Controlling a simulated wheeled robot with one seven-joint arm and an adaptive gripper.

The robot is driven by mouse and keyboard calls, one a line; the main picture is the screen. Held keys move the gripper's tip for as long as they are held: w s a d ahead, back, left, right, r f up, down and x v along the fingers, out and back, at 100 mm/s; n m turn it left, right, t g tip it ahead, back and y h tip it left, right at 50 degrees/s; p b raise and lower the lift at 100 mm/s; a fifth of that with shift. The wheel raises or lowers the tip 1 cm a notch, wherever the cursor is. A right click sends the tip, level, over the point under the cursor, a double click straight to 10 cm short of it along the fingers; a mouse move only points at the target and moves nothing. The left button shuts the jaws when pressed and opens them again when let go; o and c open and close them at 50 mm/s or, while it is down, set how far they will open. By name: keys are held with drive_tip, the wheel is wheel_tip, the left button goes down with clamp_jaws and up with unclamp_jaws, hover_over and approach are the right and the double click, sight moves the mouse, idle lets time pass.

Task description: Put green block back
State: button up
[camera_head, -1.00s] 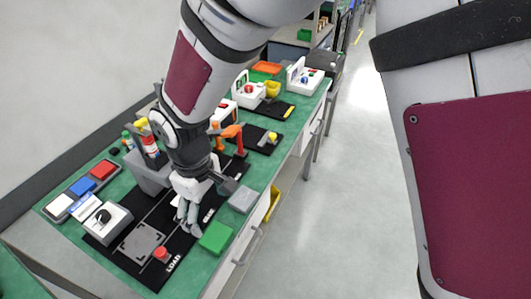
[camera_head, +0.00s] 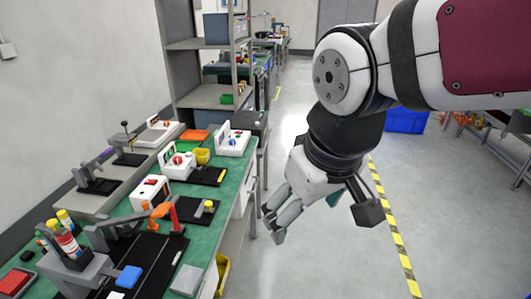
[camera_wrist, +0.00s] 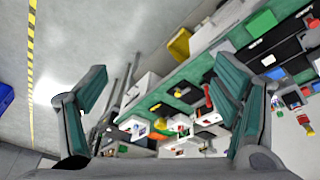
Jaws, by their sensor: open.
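The green block (camera_wrist: 262,22) lies on the green bench top beside the black mat in the wrist view. In the head view it is out of frame. A grey block (camera_head: 187,280) lies on the bench near the front edge; it also shows in the wrist view (camera_wrist: 222,48). A blue block (camera_head: 129,277) sits on the black mat (camera_head: 158,250). My gripper (camera_head: 273,226) hangs in the air over the aisle, right of the bench and away from the blocks. Its fingers are spread, with nothing between them, in the wrist view (camera_wrist: 163,75).
On the bench (camera_head: 222,212) stand a grey holder with bottles (camera_head: 68,247), an orange clamp (camera_head: 163,213) and white switch boxes (camera_head: 178,165). A yellow bin (camera_head: 222,277) hangs at the bench's side. The floor aisle (camera_head: 325,255) is clear.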

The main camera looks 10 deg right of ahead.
drive_tip(key=s+d+r+m+t, duration=0.1)
drive_tip(key=s+d+m, duration=0.2)
drive_tip(key=s+d, duration=0.2)
drive_tip(key=shift+s, duration=0.55)
idle(0.8)
